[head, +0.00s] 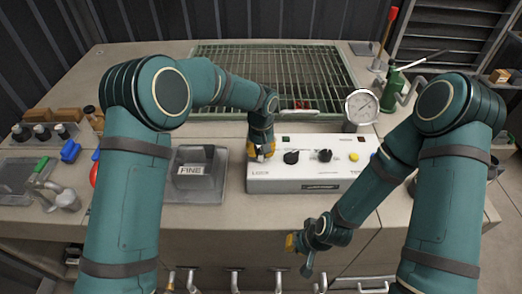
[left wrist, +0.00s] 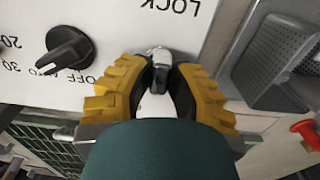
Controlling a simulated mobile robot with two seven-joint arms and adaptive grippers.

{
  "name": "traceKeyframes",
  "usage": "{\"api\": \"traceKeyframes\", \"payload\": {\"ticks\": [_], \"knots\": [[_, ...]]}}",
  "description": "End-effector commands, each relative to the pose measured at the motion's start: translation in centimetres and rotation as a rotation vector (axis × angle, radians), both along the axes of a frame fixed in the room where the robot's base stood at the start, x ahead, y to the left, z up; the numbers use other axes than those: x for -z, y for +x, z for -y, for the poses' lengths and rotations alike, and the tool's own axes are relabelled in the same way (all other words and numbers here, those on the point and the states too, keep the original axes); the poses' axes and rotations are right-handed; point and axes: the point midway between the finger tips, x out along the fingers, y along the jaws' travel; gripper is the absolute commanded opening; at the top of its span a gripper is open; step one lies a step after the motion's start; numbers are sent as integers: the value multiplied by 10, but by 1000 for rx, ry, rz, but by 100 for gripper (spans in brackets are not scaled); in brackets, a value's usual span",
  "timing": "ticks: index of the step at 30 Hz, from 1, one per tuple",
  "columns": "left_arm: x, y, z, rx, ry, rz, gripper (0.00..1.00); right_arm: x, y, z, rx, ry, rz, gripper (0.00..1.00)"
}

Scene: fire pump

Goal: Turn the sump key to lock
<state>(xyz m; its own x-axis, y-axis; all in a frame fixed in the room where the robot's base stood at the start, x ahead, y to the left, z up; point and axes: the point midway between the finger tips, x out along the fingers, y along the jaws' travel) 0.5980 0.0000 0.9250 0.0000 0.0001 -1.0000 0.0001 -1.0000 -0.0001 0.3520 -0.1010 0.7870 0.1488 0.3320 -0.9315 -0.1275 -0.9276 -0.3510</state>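The sump key (left wrist: 160,72), with a silver top and a dark lower part, is at the panel below the upside-down word LOCK in the left wrist view. My left gripper (left wrist: 160,80) has its yellow, black-padded fingers on both sides of the key, with the tips closed against it. In the head view my left gripper (head: 261,150) is at the left end of the white control panel (head: 310,171) and hides the key. My right gripper (head: 303,250) hangs in front of the counter, clear of the panel; its finger opening cannot be made out.
Black knobs (head: 291,157) and a yellow button (head: 354,157) are to the right on the panel. A pressure gauge (head: 361,106) stands behind it. A grey bin marked FINE (head: 198,184) is to the left. A green grating (head: 270,70) lies behind. Pipe handles line the counter front.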

Motion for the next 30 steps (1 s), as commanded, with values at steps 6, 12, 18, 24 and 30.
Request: {"api": "traceKeyframes", "payload": {"ticks": [6,12,18,24,30], "knots": [[0,0,0,0,0,0,0,0,0,0,0,0,0,0],[0,0,0,10,0,-1,0,0,0,0,0,0,0,0],[1,0,0,73,0,-2,0,-1,0,0,0,0,1,0],[1,-1,0,208,0,-3,0,-3,1,0,2,0,2,0],[1,-1,0,394,0,-3,0,-6,2,0,4,-1,4,0]]}}
